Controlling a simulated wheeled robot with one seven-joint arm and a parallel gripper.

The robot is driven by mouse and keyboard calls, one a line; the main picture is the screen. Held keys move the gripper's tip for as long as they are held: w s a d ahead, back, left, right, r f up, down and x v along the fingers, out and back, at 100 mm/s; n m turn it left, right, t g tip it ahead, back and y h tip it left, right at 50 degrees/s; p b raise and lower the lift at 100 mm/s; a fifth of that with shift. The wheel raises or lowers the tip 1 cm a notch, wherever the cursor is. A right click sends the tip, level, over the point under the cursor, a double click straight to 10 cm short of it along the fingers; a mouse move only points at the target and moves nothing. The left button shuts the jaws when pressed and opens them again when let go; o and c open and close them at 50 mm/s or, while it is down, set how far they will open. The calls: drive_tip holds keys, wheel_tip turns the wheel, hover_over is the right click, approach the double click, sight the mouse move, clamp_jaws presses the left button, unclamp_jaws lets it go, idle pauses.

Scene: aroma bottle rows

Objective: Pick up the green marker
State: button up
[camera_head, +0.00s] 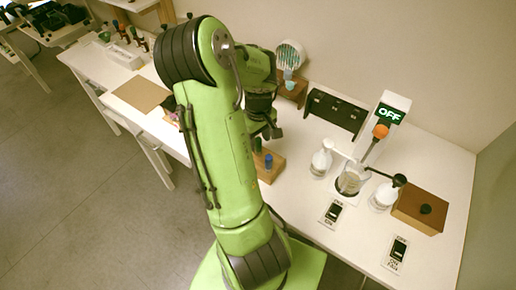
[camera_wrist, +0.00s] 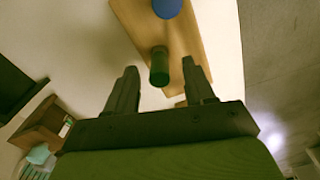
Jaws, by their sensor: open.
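The green marker (camera_wrist: 159,67) stands in a wooden block (camera_wrist: 205,45). In the wrist view it appears between and just beyond the two fingertips of my gripper (camera_wrist: 161,75). My gripper is open and empty, with a gap on both sides of the marker. In the head view the green marker (camera_head: 257,144) shows just below my gripper (camera_head: 267,130), partly beside my arm. A blue marker (camera_head: 268,161) stands in the same block (camera_head: 274,168); its top also shows in the wrist view (camera_wrist: 167,7).
To the right are glass flasks (camera_head: 321,160), a beaker (camera_head: 351,179), a stand with an OFF display (camera_head: 390,114) and a brown box (camera_head: 419,208). A black rack (camera_head: 336,112) stands by the wall. Switches (camera_head: 332,213) lie near the front edge.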

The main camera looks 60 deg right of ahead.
sight(258, 150)
wheel_tip(258, 150, down, 4)
drive_tip(key=shift+d+r, duration=0.1)
clamp_jaws()
drive_tip(key=shift+r, duration=0.1)
